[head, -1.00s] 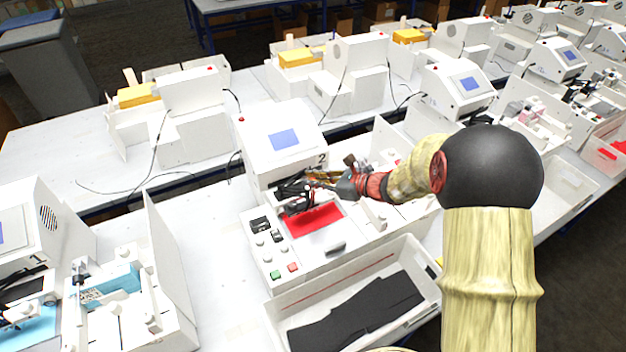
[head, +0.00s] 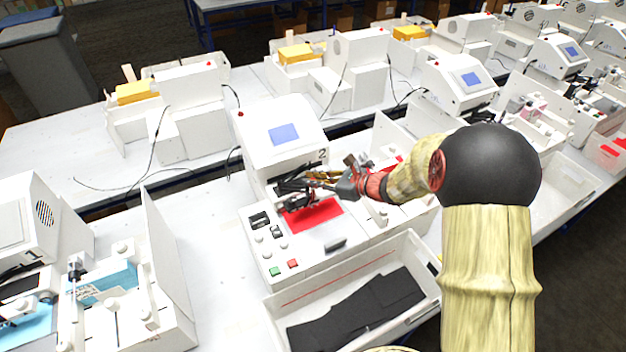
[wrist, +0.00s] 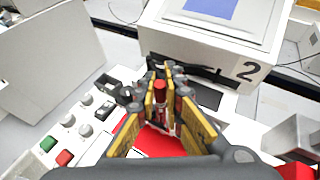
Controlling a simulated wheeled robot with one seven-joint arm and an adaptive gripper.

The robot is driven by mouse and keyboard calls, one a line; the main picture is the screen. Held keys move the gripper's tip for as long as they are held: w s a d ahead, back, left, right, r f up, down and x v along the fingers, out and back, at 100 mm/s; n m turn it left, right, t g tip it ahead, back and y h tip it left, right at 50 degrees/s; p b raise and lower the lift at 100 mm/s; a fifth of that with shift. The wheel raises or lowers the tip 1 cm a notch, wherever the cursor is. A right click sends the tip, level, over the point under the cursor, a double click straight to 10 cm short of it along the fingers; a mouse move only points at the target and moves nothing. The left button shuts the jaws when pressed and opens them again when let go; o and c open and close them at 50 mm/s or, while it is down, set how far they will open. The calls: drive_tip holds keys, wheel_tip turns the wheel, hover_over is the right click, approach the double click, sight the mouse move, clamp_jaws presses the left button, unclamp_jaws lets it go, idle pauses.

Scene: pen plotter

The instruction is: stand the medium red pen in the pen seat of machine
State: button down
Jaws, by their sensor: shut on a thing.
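My gripper (wrist: 162,95) is shut on the red pen (wrist: 160,92), which shows as a red cap between the yellow-sided fingers in the wrist view. In the head view my gripper (head: 292,190) is over the front of the white machine marked 2 (head: 283,135), above its red sheet (head: 314,215). The pen's lower end is hidden by the fingers, and I cannot tell whether it touches anything. The pen seat is not clearly visible; dark parts of the machine (wrist: 135,95) lie close around the fingertips.
Buttons and knobs (head: 275,245) are on the machine's front left panel. A white bin (head: 400,262) with dark sheets stands in front. Another machine with a blue sheet (head: 110,282) stands at left. Bare table lies between the two machines.

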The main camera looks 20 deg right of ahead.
drive_tip(key=shift+f+b, duration=0.6)
drive_tip(key=shift+f, duration=0.2)
drive_tip(key=c, duration=1.8)
unclamp_jaws()
drive_tip(key=v, duration=1.2)
